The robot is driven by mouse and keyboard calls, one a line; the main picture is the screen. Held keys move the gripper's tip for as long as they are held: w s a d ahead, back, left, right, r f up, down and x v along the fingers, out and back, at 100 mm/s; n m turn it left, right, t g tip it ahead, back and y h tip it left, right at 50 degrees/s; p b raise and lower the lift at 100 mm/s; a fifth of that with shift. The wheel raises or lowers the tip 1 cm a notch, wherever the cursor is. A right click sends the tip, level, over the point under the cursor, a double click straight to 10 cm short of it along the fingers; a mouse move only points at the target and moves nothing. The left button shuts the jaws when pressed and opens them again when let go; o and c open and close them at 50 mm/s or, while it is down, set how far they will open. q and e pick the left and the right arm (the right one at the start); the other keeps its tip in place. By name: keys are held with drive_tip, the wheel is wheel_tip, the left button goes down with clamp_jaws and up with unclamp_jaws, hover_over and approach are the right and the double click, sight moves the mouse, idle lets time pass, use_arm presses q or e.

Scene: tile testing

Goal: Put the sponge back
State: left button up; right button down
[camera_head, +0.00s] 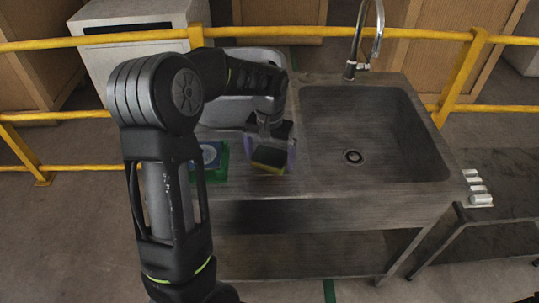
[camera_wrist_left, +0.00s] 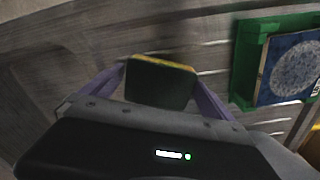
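The sponge (camera_head: 268,158), dark on one face with a yellow edge, is over the counter left of the sink basin. In the left wrist view the sponge (camera_wrist_left: 160,84) sits between the purple fingers of my left gripper (camera_wrist_left: 160,88), which meet its two sides. In the head view my left gripper (camera_head: 270,152) points down around it. I cannot tell whether the sponge touches the counter or hangs just above it. A blue patterned tile (camera_head: 209,154) lies in a green holder (camera_head: 222,173) left of the sponge. My right gripper is not in view.
The sink basin (camera_head: 365,125) with its faucet (camera_head: 356,40) is to the right. A grey tub (camera_head: 232,112) stands behind my left arm. Yellow rails (camera_head: 90,40) run behind the counter. A dark side table (camera_head: 500,190) with small white pieces (camera_head: 479,188) is at right.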

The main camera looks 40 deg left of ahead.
sight(270, 157)
use_arm(q)
wheel_tip(270, 157, up, 12)
drive_tip(key=shift+r, duration=0.15)
idle(0.6)
idle(0.6)
